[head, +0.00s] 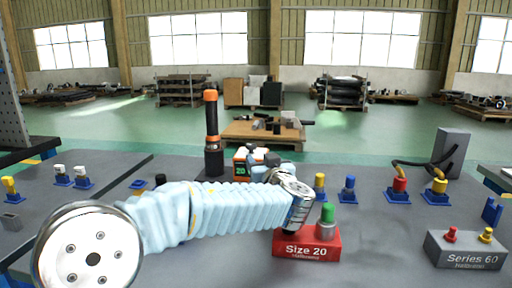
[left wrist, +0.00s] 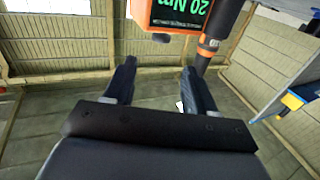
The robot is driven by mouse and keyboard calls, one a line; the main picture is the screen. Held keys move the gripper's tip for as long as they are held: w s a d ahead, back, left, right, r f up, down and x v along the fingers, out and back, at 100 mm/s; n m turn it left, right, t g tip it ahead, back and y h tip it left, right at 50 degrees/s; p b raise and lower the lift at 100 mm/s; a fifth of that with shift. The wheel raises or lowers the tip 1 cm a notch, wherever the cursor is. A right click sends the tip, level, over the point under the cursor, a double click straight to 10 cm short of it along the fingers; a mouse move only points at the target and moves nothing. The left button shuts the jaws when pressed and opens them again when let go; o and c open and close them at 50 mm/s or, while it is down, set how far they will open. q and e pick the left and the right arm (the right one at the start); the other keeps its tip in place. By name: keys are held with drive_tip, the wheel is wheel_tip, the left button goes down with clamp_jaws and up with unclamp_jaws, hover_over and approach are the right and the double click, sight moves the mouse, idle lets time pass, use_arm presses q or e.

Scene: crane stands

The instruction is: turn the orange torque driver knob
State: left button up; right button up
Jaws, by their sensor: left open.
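The orange torque driver box (head: 241,168), with a green 20 readout, stands on the grey table, partly hidden behind my left gripper (head: 266,160). In the left wrist view the box (left wrist: 142,14) shows upside down at the top, reading 20 Nm. A small dark part (left wrist: 161,38), perhaps the knob, sticks out from its orange edge. My left gripper (left wrist: 158,69) is open, its two fingers apart with nothing between them; the box lies beyond the tips. A black tool with orange bands (head: 211,130) stands upright beside the box. My right gripper is out of view.
A red Size 20 block (head: 300,246) holds a green-topped piece. A grey Series 60 block (head: 466,254) stands at the right. Several small coloured pieces on blue bases stand around the table. Bare table lies between the two blocks.

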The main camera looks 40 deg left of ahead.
sight(252, 147)
use_arm(q)
drive_tip(key=p+x, duration=0.2)
drive_tip(key=x, duration=0.8)
drive_tip(key=shift+a+p, duration=0.15)
drive_tip(key=shift+p, duration=0.2)
drive_tip(key=shift+c, duration=0.5)
